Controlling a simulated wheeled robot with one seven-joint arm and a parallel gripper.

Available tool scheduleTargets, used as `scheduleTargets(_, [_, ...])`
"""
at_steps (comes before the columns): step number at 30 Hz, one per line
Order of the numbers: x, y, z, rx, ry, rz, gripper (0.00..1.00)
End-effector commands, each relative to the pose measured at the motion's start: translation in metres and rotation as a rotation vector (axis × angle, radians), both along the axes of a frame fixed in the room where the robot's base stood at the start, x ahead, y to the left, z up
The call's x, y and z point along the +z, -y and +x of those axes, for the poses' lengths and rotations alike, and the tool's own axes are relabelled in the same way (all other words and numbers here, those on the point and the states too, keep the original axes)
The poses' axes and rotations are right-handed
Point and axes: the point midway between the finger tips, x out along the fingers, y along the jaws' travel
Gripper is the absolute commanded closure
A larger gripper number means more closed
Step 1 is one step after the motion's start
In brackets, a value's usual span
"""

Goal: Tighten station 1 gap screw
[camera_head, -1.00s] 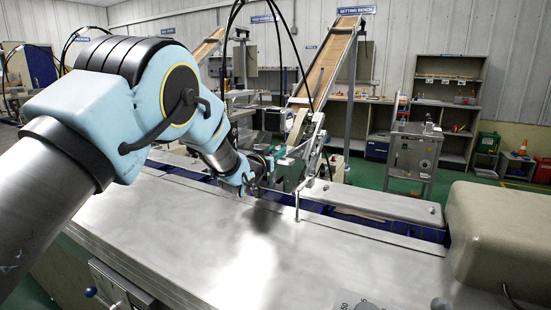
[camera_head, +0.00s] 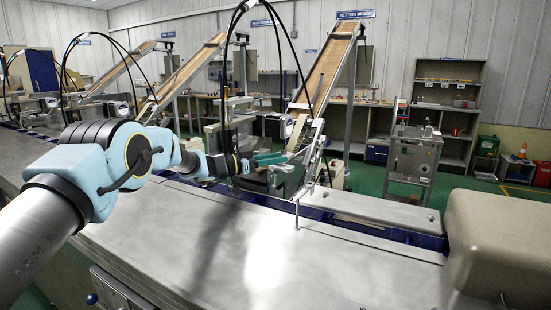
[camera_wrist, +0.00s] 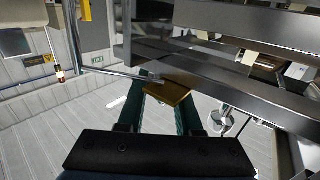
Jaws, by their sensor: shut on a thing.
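My gripper (camera_head: 272,158) is at the end of my outstretched arm in the head view, beside the station (camera_head: 290,178) at the foot of the right-hand sloping chute. In the wrist view, the two dark green fingers (camera_wrist: 160,95) are closed around a brass-coloured flat piece, which looks like the gap screw's head (camera_wrist: 170,92). A thin steel rod runs from the left up to this brass piece. The screw cannot be made out in the head view. The wrist view does not show its threads or how tight it is.
Dark metal rails (camera_wrist: 215,68) pass close above and right of the fingers. The chute (camera_head: 328,68) rises behind the station. A bent steel rod (camera_head: 299,208) stands at the bench edge. The steel benchtop (camera_head: 230,255) is clear; a beige housing (camera_head: 497,240) stands at right.

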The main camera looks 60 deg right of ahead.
Motion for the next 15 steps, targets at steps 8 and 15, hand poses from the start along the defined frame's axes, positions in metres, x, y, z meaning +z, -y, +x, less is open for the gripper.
scheduleTargets(8, [0.0012, 0.0002, 0.0007, -0.038, 0.000, -0.002, 1.00])
scheduleTargets(15, [0.0014, 0.0003, 0.0005, -0.041, 0.000, -0.002, 1.00])
